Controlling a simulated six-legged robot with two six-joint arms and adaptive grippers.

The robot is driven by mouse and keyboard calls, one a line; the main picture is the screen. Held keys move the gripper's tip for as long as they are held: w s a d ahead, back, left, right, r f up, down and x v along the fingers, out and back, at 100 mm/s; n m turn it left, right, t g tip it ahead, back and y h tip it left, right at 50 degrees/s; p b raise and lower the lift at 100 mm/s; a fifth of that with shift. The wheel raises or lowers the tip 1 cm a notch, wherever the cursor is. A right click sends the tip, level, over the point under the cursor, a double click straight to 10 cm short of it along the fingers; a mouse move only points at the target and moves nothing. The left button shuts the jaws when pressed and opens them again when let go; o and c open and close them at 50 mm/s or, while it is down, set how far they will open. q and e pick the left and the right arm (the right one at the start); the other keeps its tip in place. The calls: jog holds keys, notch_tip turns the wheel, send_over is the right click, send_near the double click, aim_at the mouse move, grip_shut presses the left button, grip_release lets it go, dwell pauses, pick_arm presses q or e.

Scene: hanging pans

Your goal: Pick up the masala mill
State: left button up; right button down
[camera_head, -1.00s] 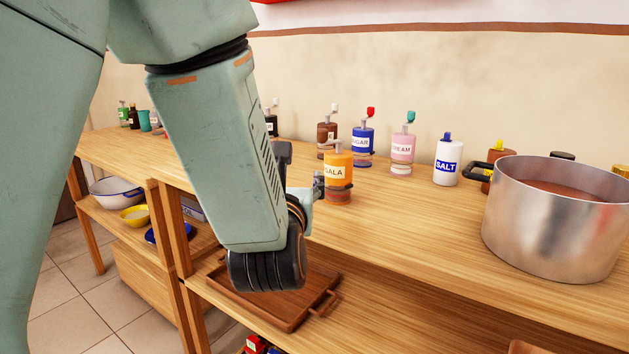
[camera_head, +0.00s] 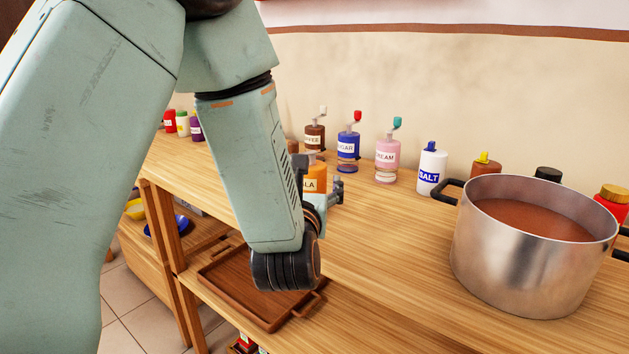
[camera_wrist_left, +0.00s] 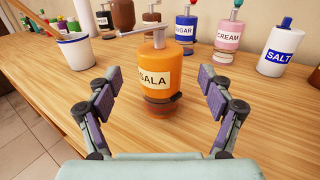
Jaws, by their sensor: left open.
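The masala mill (camera_wrist_left: 153,80) is an orange cylinder with a cream label, a brown lower band and a metal crank on top. It stands upright on the wooden counter, centred ahead of my left gripper in the left wrist view. My left gripper (camera_wrist_left: 160,98) is open, one finger pad to each side of the mill, with gaps on both sides. In the head view the mill (camera_head: 315,178) is partly hidden behind my left gripper (camera_head: 330,190) and forearm. My right gripper is not in view.
Behind the mill stand a coffee mill (camera_head: 315,135), sugar mill (camera_head: 348,145), cream mill (camera_head: 387,155) and salt bottle (camera_head: 431,168). A large steel pot (camera_head: 525,255) stands at the right. A brown tray (camera_head: 235,285) lies on the lower shelf. A white cup (camera_wrist_left: 77,52) stands left of the mill.

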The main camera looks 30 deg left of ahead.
pick_arm(q)
jog(key=shift+w+a+f, duration=0.1)
jog(key=shift+w+a, duration=0.15)
jog(key=shift+w, duration=0.05)
jog(key=b+x, duration=0.1)
jog(key=x, duration=0.3)
jog(key=shift+w+a+f, duration=0.1)
jog(key=shift+w, duration=0.1)
jog(key=shift+c, duration=0.5)
jog(key=c, duration=1.2)
jog(key=shift+r, duration=0.2)
jog(key=shift+c, duration=0.2)
